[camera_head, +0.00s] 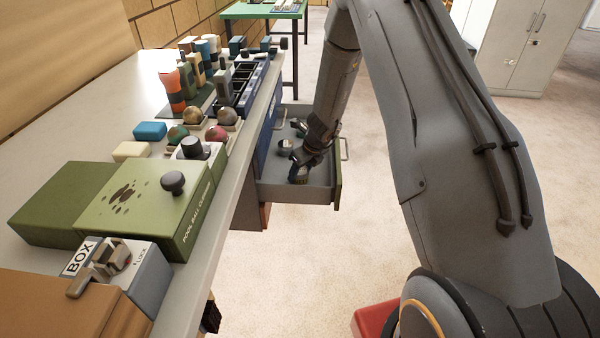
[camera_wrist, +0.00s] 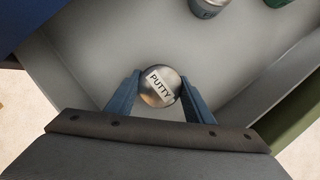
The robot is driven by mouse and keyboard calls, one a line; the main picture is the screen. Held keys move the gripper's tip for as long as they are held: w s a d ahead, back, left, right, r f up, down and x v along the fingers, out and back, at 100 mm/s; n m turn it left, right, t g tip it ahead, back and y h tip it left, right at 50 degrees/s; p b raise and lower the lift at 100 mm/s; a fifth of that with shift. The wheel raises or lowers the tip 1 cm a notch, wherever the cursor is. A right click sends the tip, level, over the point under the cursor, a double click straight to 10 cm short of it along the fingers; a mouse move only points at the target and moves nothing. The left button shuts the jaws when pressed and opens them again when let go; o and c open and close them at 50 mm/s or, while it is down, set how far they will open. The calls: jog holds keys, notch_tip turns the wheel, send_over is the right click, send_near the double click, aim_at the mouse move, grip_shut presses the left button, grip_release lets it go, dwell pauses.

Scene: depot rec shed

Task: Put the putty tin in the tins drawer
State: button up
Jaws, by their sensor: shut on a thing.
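The putty tin (camera_wrist: 160,88) is a round silver tin with a white PUTTY label on its top. My gripper (camera_wrist: 153,92) is shut on it, with one blue finger on each side. The tin is over or in the open grey drawer (camera_wrist: 78,48); I cannot tell whether it touches the drawer floor. In the head view my gripper (camera_head: 300,172) points down inside the drawer (camera_head: 285,190), which has a green front, and mostly hides the tin.
Other tins (camera_head: 285,147) stand in the drawer behind my gripper; parts of two (camera_wrist: 208,8) show at the wrist view's top. The bench (camera_head: 95,110) holds a green pool ball cleaner box (camera_head: 145,205), balls and several bottles. Open floor (camera_head: 300,270) lies in front.

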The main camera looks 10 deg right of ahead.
jog(key=shift+f, duration=0.1)
jog(key=o, duration=1.1)
jog(key=s+r+n+p, duration=0.1)
jog(key=s+r+n, duration=0.35)
jog(key=r, duration=0.35)
jog(key=s+r+n+p, duration=0.1)
jog(key=s+r+n, duration=0.2)
jog(key=s+r, duration=0.45)
jog(key=s+r+n+g+h, duration=0.1)
jog(key=s+r+n, duration=0.3)
jog(key=s+n, duration=0.7)
jog(key=s+r+n+g+h, duration=0.1)
jog(key=s+r+n, duration=0.3)
jog(key=s+n, duration=0.8)
jog(key=shift+s+d+r+g, duration=0.2)
jog(key=shift+s+r+g, duration=0.1)
jog(key=shift+g, duration=0.6)
